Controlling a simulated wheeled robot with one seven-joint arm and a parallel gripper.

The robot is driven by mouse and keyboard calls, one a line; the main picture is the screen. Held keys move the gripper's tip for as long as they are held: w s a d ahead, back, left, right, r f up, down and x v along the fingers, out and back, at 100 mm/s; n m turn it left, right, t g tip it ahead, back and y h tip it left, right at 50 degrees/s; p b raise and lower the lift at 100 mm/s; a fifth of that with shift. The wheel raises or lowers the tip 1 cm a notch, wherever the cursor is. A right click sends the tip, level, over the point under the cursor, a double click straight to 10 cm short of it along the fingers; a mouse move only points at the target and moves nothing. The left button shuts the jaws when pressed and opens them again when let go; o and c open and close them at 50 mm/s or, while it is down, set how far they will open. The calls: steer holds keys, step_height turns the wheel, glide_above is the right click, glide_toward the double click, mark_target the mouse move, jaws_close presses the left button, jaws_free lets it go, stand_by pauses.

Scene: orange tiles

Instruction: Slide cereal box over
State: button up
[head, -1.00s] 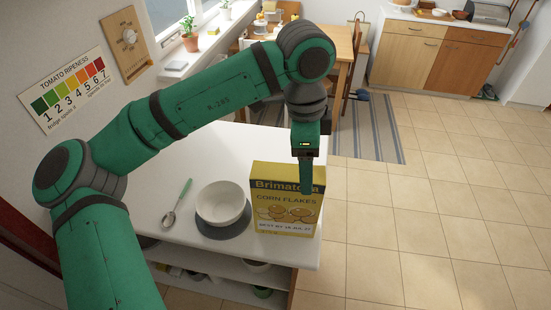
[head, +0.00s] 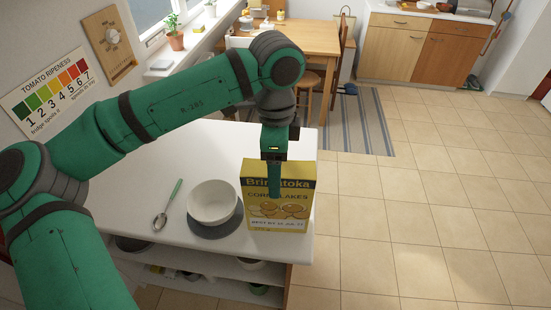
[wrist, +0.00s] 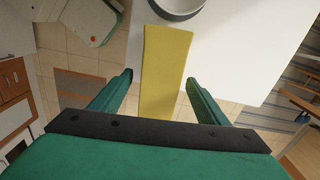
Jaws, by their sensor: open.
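The yellow cereal box (head: 280,208), labelled corn flakes, stands upright on the white counter (head: 200,155) near its front right corner. My gripper (head: 274,190) is above the box, with one green finger in front of the middle of its printed face. In the wrist view, the box's plain yellow narrow face (wrist: 164,65) lies between the two spread fingers of my gripper (wrist: 160,78). A gap shows on each side, so the gripper is open around the box and not clamped on it. The finger hides part of the label; the other finger is hidden in the head view.
A white bowl (head: 213,203) on a round grey mat (head: 216,231) stands close left of the box. The counter's right edge is close beside the box, with tiled floor beyond. Shelves with items lie below the counter.

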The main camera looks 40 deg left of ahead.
step_height(320, 180, down, 7)
stand_by(0.4)
steer(key=shift+c, duration=0.6)
